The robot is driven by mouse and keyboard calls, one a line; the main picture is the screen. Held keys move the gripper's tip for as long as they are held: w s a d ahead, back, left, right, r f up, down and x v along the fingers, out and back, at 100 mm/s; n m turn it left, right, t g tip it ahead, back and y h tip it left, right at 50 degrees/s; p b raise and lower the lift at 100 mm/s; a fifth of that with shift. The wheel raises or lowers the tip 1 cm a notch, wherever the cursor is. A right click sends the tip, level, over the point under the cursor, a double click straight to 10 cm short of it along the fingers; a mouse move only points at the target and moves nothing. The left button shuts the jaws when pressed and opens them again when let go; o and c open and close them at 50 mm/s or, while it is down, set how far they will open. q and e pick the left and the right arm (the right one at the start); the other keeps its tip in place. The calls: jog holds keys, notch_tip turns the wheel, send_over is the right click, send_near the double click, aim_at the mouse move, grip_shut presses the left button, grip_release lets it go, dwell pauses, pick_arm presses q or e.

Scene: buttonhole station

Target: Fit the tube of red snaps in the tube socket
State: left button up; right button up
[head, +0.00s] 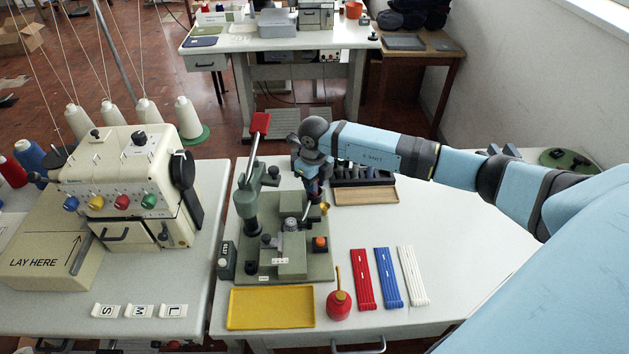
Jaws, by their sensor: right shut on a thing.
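My right gripper (314,194) reaches in from the right and points down at the right side of the green snap press (285,262). It is shut on a small slim thing, mostly hidden by the gripper itself; a dark reddish trace shows there, and it appears to be the tube of red snaps. A small brass-coloured cup (324,208) shows just below the fingers, on the press's right side. I cannot tell whether the tube touches or sits in the tube socket. My left gripper is out of view.
A dark rack (362,174) and wooden tray (366,194) lie behind right of the gripper. The press has a red-handled lever (260,123). A yellow tray (270,308), red oiler (339,304) and red strips (362,280) lie in front.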

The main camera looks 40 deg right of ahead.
jog(key=shift+f, duration=0.25)
jog(key=o, duration=0.9)
jog(key=shift+r, duration=0.6)
notch_tip(320, 180, up, 12)
jog(key=shift+f+b, duration=0.25)
jog(key=shift+b, duration=0.2)
